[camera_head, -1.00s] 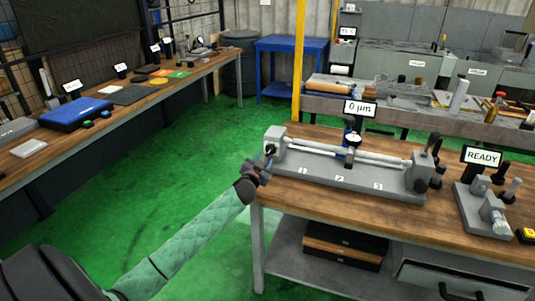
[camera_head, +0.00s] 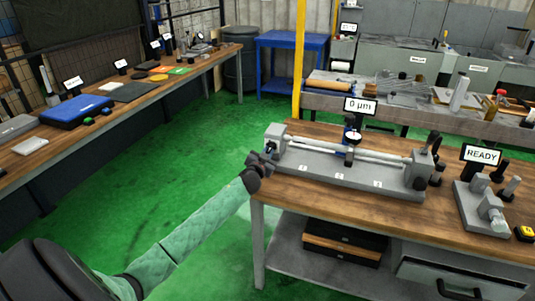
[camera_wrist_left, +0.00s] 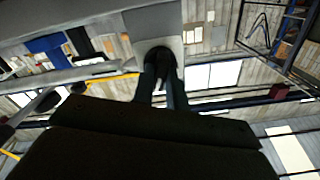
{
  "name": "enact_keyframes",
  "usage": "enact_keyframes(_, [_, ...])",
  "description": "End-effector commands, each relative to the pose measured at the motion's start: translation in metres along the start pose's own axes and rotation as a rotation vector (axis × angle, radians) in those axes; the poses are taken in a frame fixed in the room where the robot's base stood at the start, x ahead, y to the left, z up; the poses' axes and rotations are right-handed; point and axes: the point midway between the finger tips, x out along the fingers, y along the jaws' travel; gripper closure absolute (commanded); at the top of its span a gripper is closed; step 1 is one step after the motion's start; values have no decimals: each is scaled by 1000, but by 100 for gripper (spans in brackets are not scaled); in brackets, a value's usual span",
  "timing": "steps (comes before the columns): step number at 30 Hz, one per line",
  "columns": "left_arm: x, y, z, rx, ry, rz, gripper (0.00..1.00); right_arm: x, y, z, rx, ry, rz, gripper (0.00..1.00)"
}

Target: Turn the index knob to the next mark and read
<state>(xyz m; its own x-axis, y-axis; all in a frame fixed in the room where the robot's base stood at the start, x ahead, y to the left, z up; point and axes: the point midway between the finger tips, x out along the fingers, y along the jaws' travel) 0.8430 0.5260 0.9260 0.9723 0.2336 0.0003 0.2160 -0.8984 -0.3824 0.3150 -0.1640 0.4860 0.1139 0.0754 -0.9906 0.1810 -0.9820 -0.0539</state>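The grey index fixture (camera_head: 340,176) stands on the wooden bench, with numbered marks along its front and a bar between two end blocks. A display above it (camera_head: 360,105) reads 0 µm. My left gripper (camera_head: 263,162) is at the fixture's left end block (camera_head: 275,139), where the dark index knob is hidden behind it. In the left wrist view, the two dark fingers (camera_wrist_left: 161,75) reach to a dark round part in the grey block (camera_wrist_left: 135,22). They stand a little apart there; whether they grip it is unclear. My right gripper is not in view.
A small grey device (camera_head: 480,207) with a READY sign (camera_head: 481,154) stands to the right, beside a yellow button (camera_head: 525,233). A dial gauge (camera_head: 352,138) sits mid-fixture. The green floor left of the bench is clear.

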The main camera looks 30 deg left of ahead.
Motion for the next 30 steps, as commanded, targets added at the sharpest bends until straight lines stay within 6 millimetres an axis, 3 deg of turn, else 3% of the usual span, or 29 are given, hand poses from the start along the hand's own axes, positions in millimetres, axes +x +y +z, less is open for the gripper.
enact_keyframes(11, [0,0,0,72,-1,0,100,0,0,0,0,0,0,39])
enact_keyframes(30, [0,0,1,571,-1,1,100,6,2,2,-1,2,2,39])
